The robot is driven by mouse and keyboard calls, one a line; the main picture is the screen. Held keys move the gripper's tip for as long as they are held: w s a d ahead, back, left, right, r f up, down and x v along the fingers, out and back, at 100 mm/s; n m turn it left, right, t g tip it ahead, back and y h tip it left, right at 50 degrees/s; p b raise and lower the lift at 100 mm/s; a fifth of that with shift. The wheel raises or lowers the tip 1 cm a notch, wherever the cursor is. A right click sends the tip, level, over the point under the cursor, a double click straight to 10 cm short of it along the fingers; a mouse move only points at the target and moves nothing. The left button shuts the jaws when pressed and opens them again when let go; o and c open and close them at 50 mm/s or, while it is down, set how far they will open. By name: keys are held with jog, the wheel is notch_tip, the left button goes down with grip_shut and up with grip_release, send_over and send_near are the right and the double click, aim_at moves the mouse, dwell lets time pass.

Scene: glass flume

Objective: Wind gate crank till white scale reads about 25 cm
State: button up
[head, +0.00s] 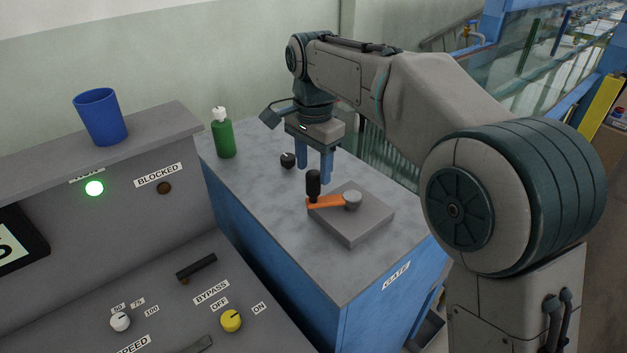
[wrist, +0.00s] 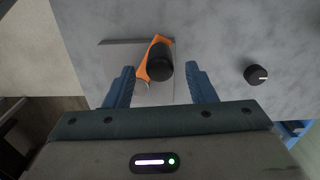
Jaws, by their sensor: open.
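The gate crank is an orange arm (head: 327,202) on a grey block (head: 365,225) on top of the blue cabinet labelled GATE. Its black upright handle (head: 313,184) is at the arm's left end, and a grey hub (head: 352,200) is at the other. My gripper (head: 315,178) points down with blue fingers, open and empty, near and above the handle. In the wrist view the black handle (wrist: 160,62) shows ahead of and between the open fingers (wrist: 160,85), with the orange arm (wrist: 150,70) under it. I cannot make out the white scale.
A black knob (head: 288,160) and a green bottle (head: 223,135) stand on the cabinet top (head: 260,200) behind the crank. A grey control console (head: 140,265) with a blue cup (head: 101,117) is at left. The glass flume (head: 545,50) is at the back right.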

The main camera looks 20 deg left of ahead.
aim_at(313, 172)
jog(key=shift+f, duration=2.1)
grip_shut()
